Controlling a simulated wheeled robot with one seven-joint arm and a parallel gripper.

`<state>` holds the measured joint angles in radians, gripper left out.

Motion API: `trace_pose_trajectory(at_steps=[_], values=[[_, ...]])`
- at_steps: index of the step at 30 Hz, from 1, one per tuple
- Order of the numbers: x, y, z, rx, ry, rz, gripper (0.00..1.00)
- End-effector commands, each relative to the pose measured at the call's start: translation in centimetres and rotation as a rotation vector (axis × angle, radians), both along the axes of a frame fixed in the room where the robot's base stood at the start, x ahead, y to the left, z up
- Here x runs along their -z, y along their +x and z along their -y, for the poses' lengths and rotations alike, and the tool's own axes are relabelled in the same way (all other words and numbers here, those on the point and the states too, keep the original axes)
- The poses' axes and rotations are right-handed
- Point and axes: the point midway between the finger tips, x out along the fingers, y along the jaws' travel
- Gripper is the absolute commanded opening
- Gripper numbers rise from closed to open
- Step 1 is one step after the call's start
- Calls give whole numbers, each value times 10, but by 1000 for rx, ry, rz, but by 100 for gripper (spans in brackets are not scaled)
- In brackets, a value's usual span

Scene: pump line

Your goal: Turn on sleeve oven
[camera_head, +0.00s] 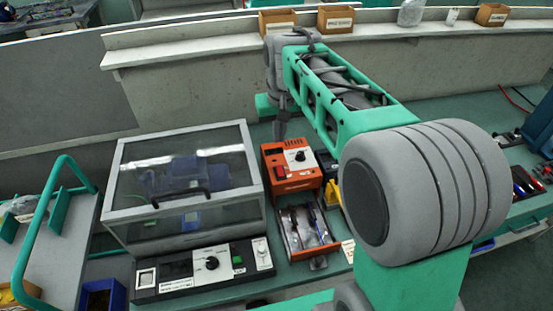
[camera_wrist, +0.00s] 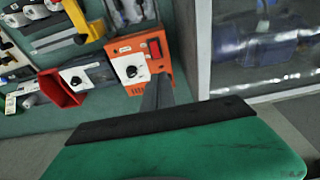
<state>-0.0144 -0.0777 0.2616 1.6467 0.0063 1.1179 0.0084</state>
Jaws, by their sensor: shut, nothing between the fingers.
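An orange box (camera_head: 291,178) with a black knob on a white plate and a red switch (camera_head: 280,160) stands on the green bench; I take it for the sleeve oven, but its label is unreadable. In the wrist view the same orange box (camera_wrist: 130,83) shows its knob and dark-framed switch (camera_wrist: 155,49). My gripper (camera_head: 281,125) points down behind the box in the head view. In the wrist view my gripper (camera_wrist: 160,80) is shut and empty, its fingers overlapping the box's edge on the side of the switch. Contact cannot be told.
A clear-lidded chamber (camera_head: 125,180) with a black control panel (camera_head: 205,268) stands left of the orange box. An orange tray (camera_head: 294,242) of tools lies in front of it. A white-faced box with a knob (camera_wrist: 83,77) and a red bin (camera_wrist: 58,90) are close by.

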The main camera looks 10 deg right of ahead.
Motion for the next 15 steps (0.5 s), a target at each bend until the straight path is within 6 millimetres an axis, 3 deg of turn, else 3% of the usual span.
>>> trace_pose_trajectory(at_steps=[15], values=[[103, 19, 0, 0, 0, -6, 0]])
